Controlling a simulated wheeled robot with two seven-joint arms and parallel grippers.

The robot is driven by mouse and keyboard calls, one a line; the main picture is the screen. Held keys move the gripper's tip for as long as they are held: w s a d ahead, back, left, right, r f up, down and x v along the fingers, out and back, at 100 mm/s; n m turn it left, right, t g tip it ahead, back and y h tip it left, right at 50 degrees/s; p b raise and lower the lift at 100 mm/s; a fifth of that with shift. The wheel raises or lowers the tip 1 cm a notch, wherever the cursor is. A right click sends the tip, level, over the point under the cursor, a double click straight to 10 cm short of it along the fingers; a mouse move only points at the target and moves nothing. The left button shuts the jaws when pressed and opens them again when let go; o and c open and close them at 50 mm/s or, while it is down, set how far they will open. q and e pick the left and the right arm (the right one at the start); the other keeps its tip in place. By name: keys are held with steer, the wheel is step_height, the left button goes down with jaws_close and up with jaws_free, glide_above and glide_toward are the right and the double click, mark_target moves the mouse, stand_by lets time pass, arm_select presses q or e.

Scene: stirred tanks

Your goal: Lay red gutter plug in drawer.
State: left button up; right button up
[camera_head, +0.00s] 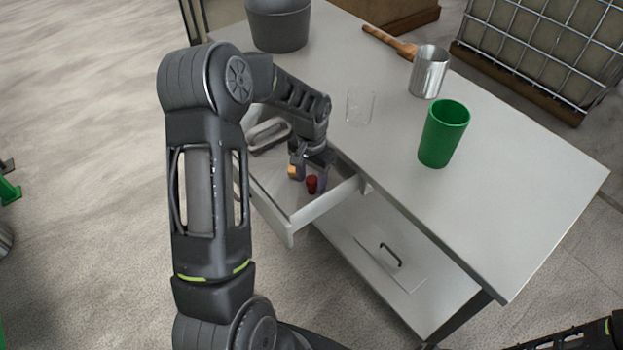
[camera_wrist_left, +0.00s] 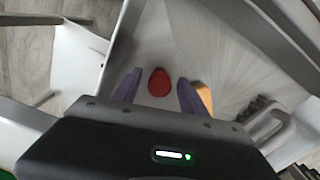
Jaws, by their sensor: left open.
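The red gutter plug (camera_head: 311,184) is at the open drawer (camera_head: 328,199), low between my left gripper's fingers. In the left wrist view the plug (camera_wrist_left: 159,82) shows as a red rounded shape over the pale drawer floor, with a gap to each finger. My left gripper (camera_head: 310,179) points down into the drawer and is open around the plug. I cannot tell exactly whether the plug's underside touches the drawer floor. My right gripper is not in view.
An orange piece (camera_head: 292,171) lies beside the gripper, and a grey handled item (camera_head: 268,134) is farther back. On the tabletop (camera_head: 480,210) stand a green cup (camera_head: 443,134), a metal mug (camera_head: 429,72), a clear glass (camera_head: 360,107) and a dark bucket (camera_head: 278,26).

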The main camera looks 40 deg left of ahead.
mark_target(312, 180)
arm_select(q)
step_height(312, 180, up, 12)
steer(key=shift+b, duration=0.4)
steer(key=shift+f, duration=0.15)
stand_by(0.3)
